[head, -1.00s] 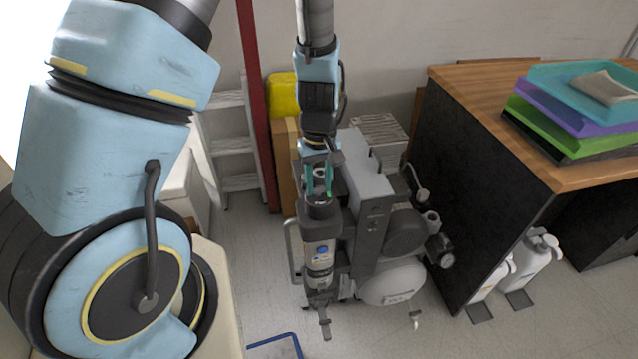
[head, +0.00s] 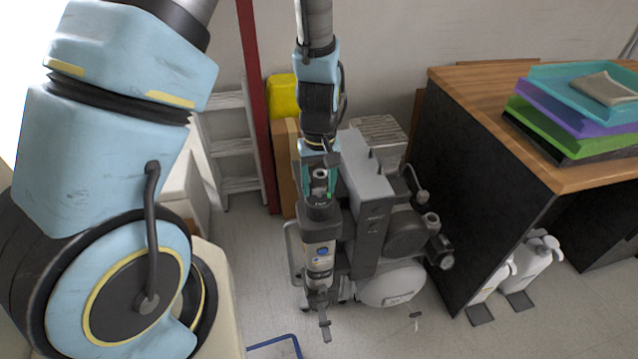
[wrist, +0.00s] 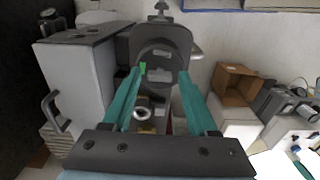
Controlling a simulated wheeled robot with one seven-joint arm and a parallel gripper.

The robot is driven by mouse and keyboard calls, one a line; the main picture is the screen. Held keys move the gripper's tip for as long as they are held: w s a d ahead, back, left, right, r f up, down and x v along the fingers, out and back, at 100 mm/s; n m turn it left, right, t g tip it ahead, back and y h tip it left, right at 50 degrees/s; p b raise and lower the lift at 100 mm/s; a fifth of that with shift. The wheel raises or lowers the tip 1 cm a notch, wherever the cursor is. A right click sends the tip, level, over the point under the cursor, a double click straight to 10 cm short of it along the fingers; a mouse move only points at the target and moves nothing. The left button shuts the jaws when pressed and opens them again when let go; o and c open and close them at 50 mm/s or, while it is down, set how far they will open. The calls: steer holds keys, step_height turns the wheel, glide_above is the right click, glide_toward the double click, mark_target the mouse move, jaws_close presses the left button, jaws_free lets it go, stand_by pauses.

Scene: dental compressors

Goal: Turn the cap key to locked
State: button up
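My gripper (head: 319,190) points down at the dark round cap (head: 321,212) on top of the grey upright canister (head: 320,255) of the compressor. In the wrist view, the two teal fingers of my gripper (wrist: 162,75) are apart, with their tips over the dark cap (wrist: 160,52). A small green mark (wrist: 143,67) shows beside the left fingertip. A silver ring-shaped part (wrist: 142,113) lies between the fingers, nearer my gripper's base. I cannot make out the key clearly, its setting, or whether the fingertips touch anything.
The compressor's grey box housing (head: 368,185) stands close to the right of the canister. A wooden-topped desk (head: 470,90) with stacked trays is further right. A red post (head: 257,100) and a stepladder (head: 232,145) are behind on the left.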

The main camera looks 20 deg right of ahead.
mark_target(318, 189)
steer(key=shift+o, duration=0.6)
steer(key=shift+r, duration=0.25)
step_height(318, 189, up, 10)
steer(key=b, duration=0.1)
steer(key=shift+r, duration=0.2)
steer(key=shift+a, duration=0.1)
steer(key=a+r, duration=0.2)
steer(key=a, duration=1)
steer(key=w+a+r+t, duration=0.1)
steer(key=a+r, duration=0.2)
steer(key=a, duration=0.9)
steer(key=shift+w+a+t, duration=0.25)
steer(key=shift+a+t, duration=0.05)
steer(key=shift+a, duration=0.05)
steer(key=shift+r, duration=0.1)
